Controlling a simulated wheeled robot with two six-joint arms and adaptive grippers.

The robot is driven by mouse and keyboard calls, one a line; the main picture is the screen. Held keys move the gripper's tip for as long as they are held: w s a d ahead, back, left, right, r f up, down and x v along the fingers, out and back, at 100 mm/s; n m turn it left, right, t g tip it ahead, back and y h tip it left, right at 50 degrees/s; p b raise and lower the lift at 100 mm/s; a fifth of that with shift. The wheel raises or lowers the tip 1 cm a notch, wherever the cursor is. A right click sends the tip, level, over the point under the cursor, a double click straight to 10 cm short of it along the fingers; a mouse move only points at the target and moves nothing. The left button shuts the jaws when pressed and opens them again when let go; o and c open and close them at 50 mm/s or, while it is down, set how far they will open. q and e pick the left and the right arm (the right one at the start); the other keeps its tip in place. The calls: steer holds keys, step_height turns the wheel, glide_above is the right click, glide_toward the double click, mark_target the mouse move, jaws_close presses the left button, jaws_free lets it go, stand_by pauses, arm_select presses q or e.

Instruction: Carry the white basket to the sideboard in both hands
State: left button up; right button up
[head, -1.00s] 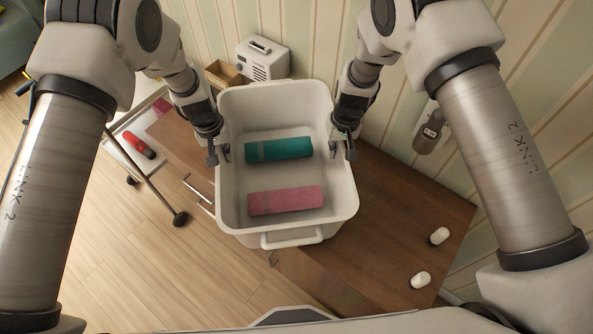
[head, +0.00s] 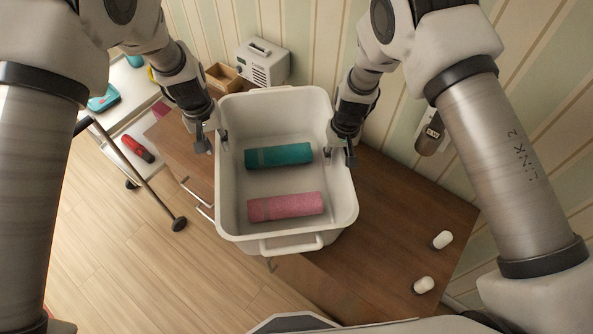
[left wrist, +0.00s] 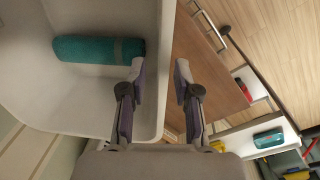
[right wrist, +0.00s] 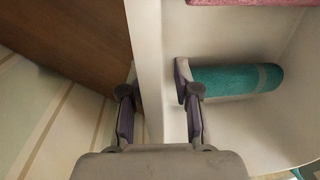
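The white basket (head: 229,205) is on the wooden sideboard (head: 385,215), seemingly upright, covering part of its front edge; its underside is hidden. It holds a teal roll (head: 278,156) and a pink roll (head: 286,206). My left gripper (head: 212,142) is open, its fingers apart on either side of the basket's left rim, as the left wrist view (left wrist: 159,85) also shows. My right gripper (head: 342,154) straddles the right rim; in the right wrist view (right wrist: 157,85) its fingers stand apart with the basket wall between them and look open.
A grey appliance (head: 263,63) and a small wooden box (head: 224,78) stand behind the basket by the striped wall. Two white items (head: 433,262) lie on the sideboard's right end. A trolley (head: 131,128) with a red item (head: 137,148) stands at the left.

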steer(key=shift+s, duration=0.1)
steer(key=shift+r, duration=0.3)
arm_select(q)
steer(key=r, duration=0.4)
steer(key=shift+a+r, duration=0.2)
arm_select(e)
step_height(320, 180, up, 11)
steer(key=shift+d+r, duration=0.2)
steer(key=shift+d, duration=0.25)
arm_select(q)
steer(key=shift+s, duration=0.1)
